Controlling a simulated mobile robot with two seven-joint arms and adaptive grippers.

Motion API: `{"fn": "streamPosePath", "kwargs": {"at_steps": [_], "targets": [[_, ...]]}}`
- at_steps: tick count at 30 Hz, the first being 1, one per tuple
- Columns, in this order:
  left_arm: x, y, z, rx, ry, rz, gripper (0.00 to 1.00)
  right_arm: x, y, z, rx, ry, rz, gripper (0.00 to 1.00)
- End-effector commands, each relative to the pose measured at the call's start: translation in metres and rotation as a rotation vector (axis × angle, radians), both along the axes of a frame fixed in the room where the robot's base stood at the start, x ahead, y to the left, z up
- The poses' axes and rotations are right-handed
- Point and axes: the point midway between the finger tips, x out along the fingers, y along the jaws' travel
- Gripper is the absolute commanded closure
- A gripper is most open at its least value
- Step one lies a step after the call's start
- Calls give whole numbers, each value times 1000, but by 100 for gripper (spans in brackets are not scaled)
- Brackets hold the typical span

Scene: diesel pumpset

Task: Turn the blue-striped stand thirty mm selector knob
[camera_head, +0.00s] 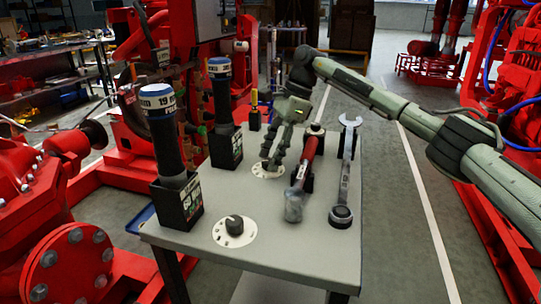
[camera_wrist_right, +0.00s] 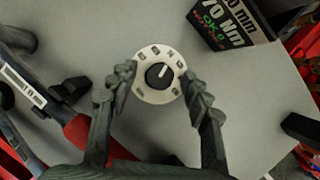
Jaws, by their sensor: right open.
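A dark round selector knob (camera_wrist_right: 160,75) with a white pointer line sits on a white marked dial (camera_wrist_right: 148,94). In the head view this far dial (camera_head: 267,171) lies mostly under my right gripper (camera_head: 268,163). In the wrist view my right gripper (camera_wrist_right: 161,84) is open, its fingers on either side of the knob, apart from it. A dark stand (camera_wrist_right: 230,20) labelled "0 mm 70 Nm", its first digit cut off, is beside it. In the head view a tool with a blue-banded top (camera_head: 219,68) stands in the far stand (camera_head: 226,146). My left gripper is out of view.
A second knob (camera_head: 235,226) and dial are at the table's front, near another stand (camera_head: 178,205) holding a blue-banded tool (camera_head: 160,110). A red-handled tool (camera_head: 306,165) and a wrench (camera_head: 345,180) lie to the right on the grey table (camera_head: 270,250). Red machinery (camera_head: 60,230) is left.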

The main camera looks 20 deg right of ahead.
Motion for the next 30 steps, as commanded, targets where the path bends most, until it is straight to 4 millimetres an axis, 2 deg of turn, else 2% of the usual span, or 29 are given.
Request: {"fn": "streamPosePath", "kwargs": {"at_steps": [15,21,30], "targets": [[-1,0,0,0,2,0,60,1,-37,91,2,-4,-2,51],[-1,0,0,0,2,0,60,1,-43,106,1,-2,0,51],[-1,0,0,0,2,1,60,1,-44,107,0,-1,1,51]]}}
